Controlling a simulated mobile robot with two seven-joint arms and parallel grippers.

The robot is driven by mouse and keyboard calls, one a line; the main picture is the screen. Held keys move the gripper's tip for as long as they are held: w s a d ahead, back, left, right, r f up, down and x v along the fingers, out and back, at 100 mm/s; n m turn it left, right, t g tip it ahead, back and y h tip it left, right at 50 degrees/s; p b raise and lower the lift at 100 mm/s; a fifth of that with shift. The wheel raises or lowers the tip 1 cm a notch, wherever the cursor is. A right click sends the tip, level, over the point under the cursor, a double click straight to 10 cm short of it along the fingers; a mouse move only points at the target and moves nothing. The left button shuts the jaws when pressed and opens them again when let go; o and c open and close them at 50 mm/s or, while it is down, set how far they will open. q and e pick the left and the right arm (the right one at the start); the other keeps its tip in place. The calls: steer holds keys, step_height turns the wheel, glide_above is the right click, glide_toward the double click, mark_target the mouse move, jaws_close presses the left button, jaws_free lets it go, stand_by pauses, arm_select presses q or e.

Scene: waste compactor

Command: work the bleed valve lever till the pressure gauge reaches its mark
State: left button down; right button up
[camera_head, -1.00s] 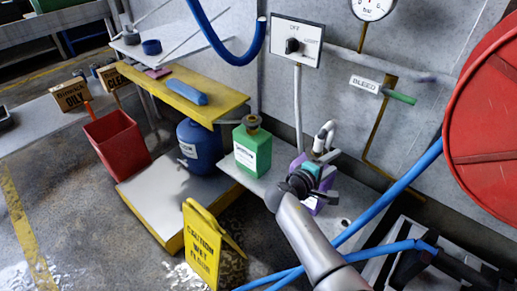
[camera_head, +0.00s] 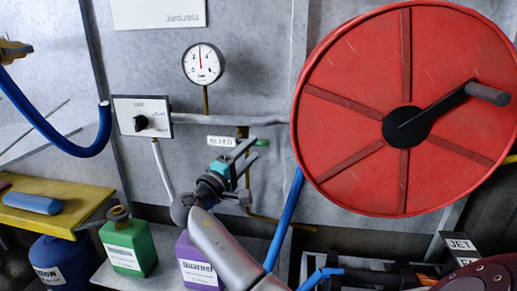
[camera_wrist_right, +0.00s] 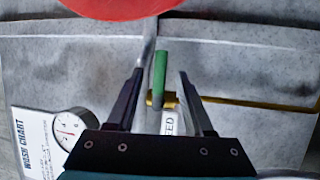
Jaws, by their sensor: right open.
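The bleed valve lever has a green handle (camera_head: 262,143), partly hidden behind my right gripper in the head view. In the right wrist view the green lever (camera_wrist_right: 159,75) lies between the two fingers, with gaps on both sides. My right gripper (camera_head: 240,150) is open in front of the valve, just below the BLEED label (camera_head: 221,141). The round white pressure gauge (camera_head: 203,63) is above the valve, its needle pointing about straight up. The gauge (camera_wrist_right: 72,128) also shows at the lower left in the wrist view. My left gripper is not in view.
A large red hose reel (camera_head: 350,90) with a crank stands close on the right. A switch box (camera_head: 142,117) is on the wall at left. Green (camera_head: 130,245) and purple (camera_head: 195,262) jugs stand below. A blue hose (camera_head: 284,225) runs behind my right arm.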

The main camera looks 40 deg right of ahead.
mark_target(257, 145)
steer(key=shift+b+x, duration=0.4)
steer(key=shift+x, duration=1.75)
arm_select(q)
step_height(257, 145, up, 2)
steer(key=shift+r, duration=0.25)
arm_select(e)
jaws_close()
